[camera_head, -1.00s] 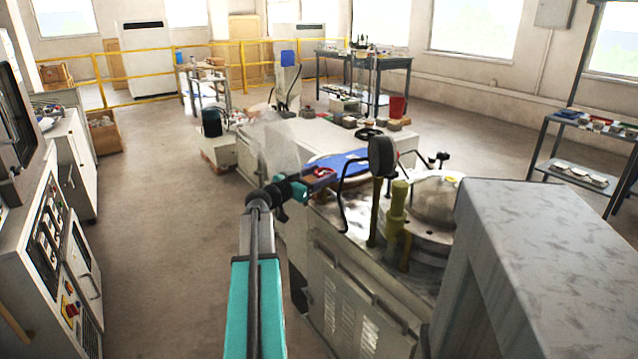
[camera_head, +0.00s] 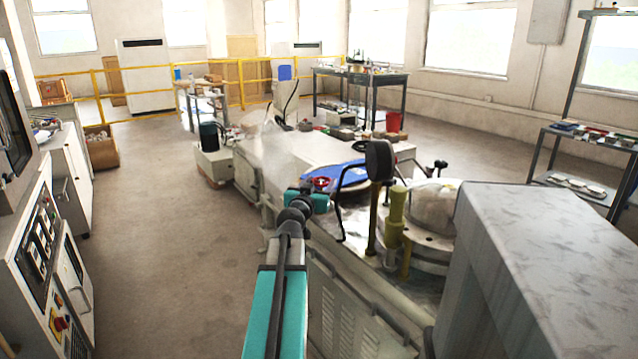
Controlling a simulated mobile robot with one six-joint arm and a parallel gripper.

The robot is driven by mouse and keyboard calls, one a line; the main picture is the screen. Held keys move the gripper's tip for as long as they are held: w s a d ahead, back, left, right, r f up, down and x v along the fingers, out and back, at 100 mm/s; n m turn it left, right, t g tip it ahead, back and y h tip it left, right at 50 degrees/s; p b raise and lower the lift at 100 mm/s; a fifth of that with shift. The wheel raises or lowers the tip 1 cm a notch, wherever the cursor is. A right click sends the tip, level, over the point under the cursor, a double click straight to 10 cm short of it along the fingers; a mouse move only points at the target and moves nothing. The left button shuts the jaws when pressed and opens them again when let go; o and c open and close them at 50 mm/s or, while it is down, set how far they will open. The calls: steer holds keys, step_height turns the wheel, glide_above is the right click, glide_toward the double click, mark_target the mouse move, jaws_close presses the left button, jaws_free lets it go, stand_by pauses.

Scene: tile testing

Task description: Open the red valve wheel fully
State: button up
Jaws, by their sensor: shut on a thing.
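The red valve wheel (camera_head: 321,183) shows as a small red ring at the left edge of the machine's blue surface, just beyond the end of my arm. My gripper (camera_head: 318,190) is at the wheel, shut on it. The teal end of my arm hides the near side of the wheel and most of the fingers. How far the wheel is turned cannot be told at this size.
A blue surface (camera_head: 341,176) lies just behind the wheel. A grey block (camera_head: 545,250) fills the near right. The floor (camera_head: 180,240) to the left is clear.

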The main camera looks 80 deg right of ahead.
steer(key=shift+s+r+n+t+p, duration=0.15)
steer(key=shift+n+t+p, duration=1.3)
steer(key=shift+p, duration=1.7)
steer(key=t+p, duration=0.1)
steer(key=p, duration=0.4)
steer(key=n+t+p, duration=0.1)
steer(key=t+p, duration=0.1)
steer(key=p, duration=0.3)
steer(key=n+t+p, duration=0.1)
steer(key=t+p, duration=0.1)
steer(key=p, duration=0.4)
steer(key=shift+s+d+r+y, duration=0.25)
steer(key=shift+s+y, duration=0.05)
steer(key=shift+s, duration=0.1)
steer(key=n+t+p, duration=0.1)
steer(key=p, duration=0.2)
steer(key=t+p, duration=0.1)
steer(key=p, duration=0.2)
steer(key=shift+s+n+y+p, duration=0.2)
steer(key=shift+n+y+p, duration=0.1)
steer(key=shift+n+y, duration=0.1)
steer(key=shift+f+n+t+y+p, duration=0.3)
steer(key=shift+t+p, duration=0.25)
steer(key=shift+p, duration=0.2)
steer(key=shift+a+f, duration=0.1)
steer(key=o, duration=1)
steer(key=shift+o, duration=0.2)
steer(key=shift+a, duration=0.15)
